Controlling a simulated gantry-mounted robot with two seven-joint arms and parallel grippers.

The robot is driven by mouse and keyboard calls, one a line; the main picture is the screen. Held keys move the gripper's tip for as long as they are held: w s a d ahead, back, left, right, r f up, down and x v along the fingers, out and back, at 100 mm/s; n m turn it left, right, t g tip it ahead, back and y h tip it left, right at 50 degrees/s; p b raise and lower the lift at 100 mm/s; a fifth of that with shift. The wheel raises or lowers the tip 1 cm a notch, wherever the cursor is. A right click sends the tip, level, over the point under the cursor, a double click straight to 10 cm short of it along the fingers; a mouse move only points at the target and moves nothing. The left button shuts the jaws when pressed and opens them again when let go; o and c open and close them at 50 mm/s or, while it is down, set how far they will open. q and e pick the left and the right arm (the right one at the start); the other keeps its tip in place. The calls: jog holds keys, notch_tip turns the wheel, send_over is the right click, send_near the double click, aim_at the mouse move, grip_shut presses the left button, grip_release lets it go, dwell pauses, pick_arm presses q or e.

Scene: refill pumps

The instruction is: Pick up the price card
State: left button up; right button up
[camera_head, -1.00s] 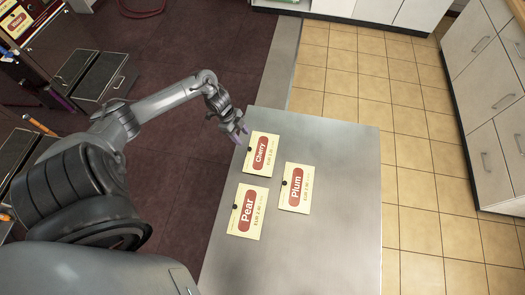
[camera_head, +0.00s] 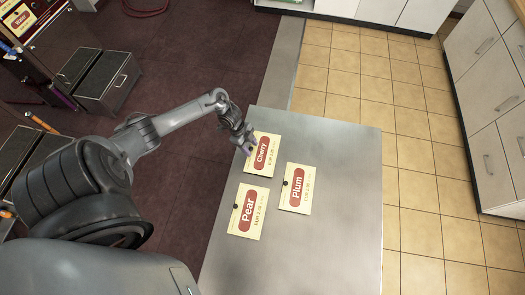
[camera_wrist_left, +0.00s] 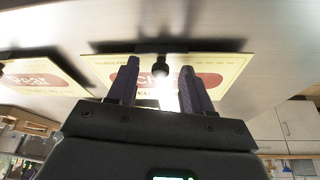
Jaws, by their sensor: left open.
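Three pale yellow price cards with red labels lie on the metal counter (camera_head: 340,215): Cherry (camera_head: 263,153), Plum (camera_head: 296,188) and Pear (camera_head: 248,211). Plum and Pear each show a small black knob at the left edge. My left gripper (camera_head: 248,150) is open at the left edge of the Cherry card and hides part of that edge. In the left wrist view its two fingers (camera_wrist_left: 160,85) stand apart, with a black knob between them in front of the Cherry card (camera_wrist_left: 225,72). I cannot tell whether they touch it. The Pear card (camera_wrist_left: 30,79) also shows there.
The counter is bare to the right of and below the cards. Tan floor tiles and white drawers (camera_head: 495,100) lie to the right. A dark drawer unit (camera_head: 108,82) stands at the upper left, on a dark red floor.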

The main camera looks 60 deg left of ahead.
pick_arm(q)
jog(key=shift+c, duration=0.3)
grip_shut()
jog(key=shift+r, duration=0.15)
notch_tip(320, 180, up, 15)
jog(key=p, duration=0.6)
dwell(0.6)
